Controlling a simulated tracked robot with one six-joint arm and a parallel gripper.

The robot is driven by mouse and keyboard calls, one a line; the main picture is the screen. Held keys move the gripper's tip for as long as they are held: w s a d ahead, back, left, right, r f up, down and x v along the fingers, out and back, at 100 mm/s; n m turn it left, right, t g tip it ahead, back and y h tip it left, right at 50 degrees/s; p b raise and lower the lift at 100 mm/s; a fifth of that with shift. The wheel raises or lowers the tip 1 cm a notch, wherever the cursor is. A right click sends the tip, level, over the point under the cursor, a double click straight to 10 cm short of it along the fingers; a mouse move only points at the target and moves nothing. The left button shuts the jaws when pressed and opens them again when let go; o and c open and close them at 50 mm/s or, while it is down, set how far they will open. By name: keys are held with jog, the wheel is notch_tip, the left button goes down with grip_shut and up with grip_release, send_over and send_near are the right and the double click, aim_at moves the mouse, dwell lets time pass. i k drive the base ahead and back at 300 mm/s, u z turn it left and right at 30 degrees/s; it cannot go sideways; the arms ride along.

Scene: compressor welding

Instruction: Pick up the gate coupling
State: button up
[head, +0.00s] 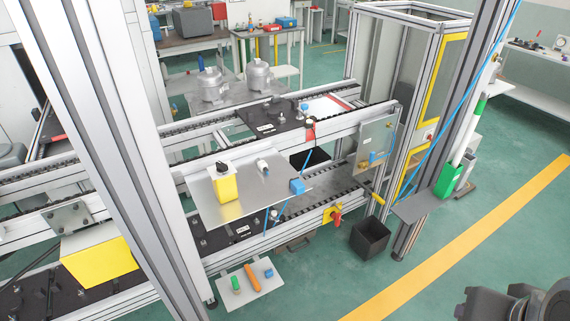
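No part is clearly marked as the gate coupling. A small blue block (297,186) sits at the right edge of the grey shelf plate, with a thin blue hose running down from it. Another small blue fitting (375,157) is on the upright metal plate at the conveyor's right end. I cannot tell which of these, if either, is the coupling. A dark grey part of my arm (535,303) shows at the bottom right corner, far from both. My gripper's fingers cannot be made out.
The shelf plate (222,214) carries a yellow box (224,187) and a small white cylinder (263,167). A lower tray (236,300) holds green, orange and blue items. A black bin (370,238) stands on the floor. Aluminium posts rise at left and right. Floor is clear around the yellow line (470,230).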

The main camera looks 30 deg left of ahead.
aim_at(262, 166)
jog(key=z, duration=0.75)
jog(key=i, duration=1.3)
jog(key=u, duration=2.65)
